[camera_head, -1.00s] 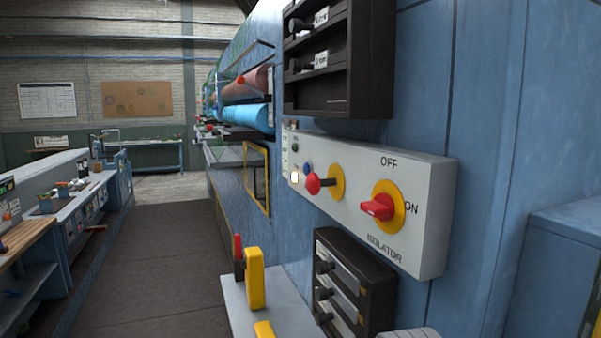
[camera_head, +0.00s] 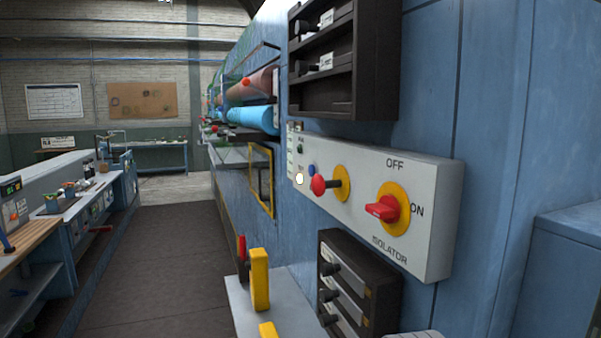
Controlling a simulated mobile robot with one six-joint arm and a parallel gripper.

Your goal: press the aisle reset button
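A pale grey control panel (camera_head: 432,222) is mounted on the blue machine side, right of centre. At its far left end are a small white, bright button (camera_head: 299,178) and a small blue button (camera_head: 311,169). Their labels are too small to read, so I cannot tell which is the aisle reset button. Beside them a red mushroom knob (camera_head: 318,185) sticks out before a yellow disc (camera_head: 342,184). A red rotary isolator switch (camera_head: 383,209) on a yellow disc is at the right, its red handle level, pointing between OFF and ON lettering.
A dark rack (camera_head: 376,62) juts out above the panel, and a dark drawer unit (camera_head: 350,290) below it. A grey ledge (camera_head: 250,315) carries upright yellow (camera_head: 260,280) and red (camera_head: 241,258) pieces. The dark aisle floor (camera_head: 160,250) is clear; a workbench (camera_head: 70,212) lines its left side.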

